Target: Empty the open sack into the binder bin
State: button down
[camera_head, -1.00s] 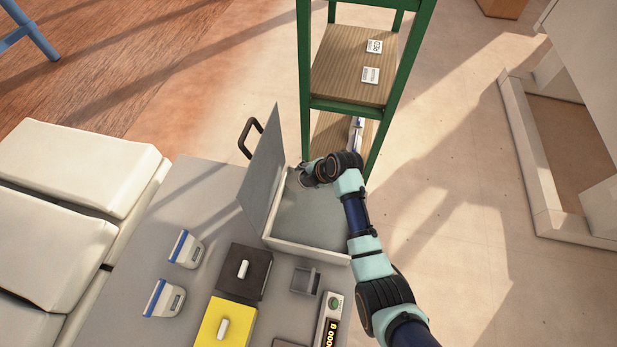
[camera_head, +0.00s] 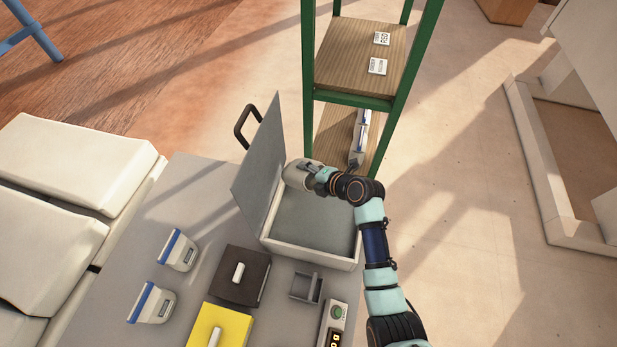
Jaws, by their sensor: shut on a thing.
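An open bin (camera_head: 310,254) with pale walls, a grey inside and a raised grey lid (camera_head: 262,165) stands at the table's far end. I take it for the binder bin, but no label is readable. My gripper (camera_head: 312,172) is shut on a rounded, pale sack (camera_head: 296,176) over the bin's back left corner, beside the lid. The sack seems to lie on its side. Its mouth is not clear to me, and I see nothing pouring out. My gripper and wrist hide part of it.
Two white sacks with blue edges (camera_head: 179,251) (camera_head: 152,303) stand on the grey table (camera_head: 195,190). Black (camera_head: 258,285) and yellow (camera_head: 200,330) lidded boxes, a small grey holder (camera_head: 305,287) and a display device (camera_head: 335,318) are nearby. A green-framed shelf (camera_head: 310,60) stands behind the bin.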

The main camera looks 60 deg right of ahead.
aim_at(307, 180)
jog(key=shift+s+f+t+h+b, duration=0.1)
jog(key=shift+f+t+h+b, duration=0.5)
jog(key=shift+b, duration=3.15)
jog(key=shift+s+f+t+h+b, duration=0.1)
jog(key=shift+f+t+b, duration=0.95)
jog(key=shift+b, duration=2.7)
jog(key=t+b, duration=0.1)
jog(key=b, duration=0.4)
jog(key=f+t+b, duration=0.1)
jog(key=t+b, duration=0.1)
jog(key=b, duration=0.4)
jog(key=shift+s+a+h, duration=0.1)
jog(key=shift+s+h, duration=0.1)
jog(key=shift+h, duration=0.2)
jog(key=shift+s+r+t+b, duration=0.1)
jog(key=shift+t+b, duration=0.15)
jog(key=shift+b, duration=0.95)
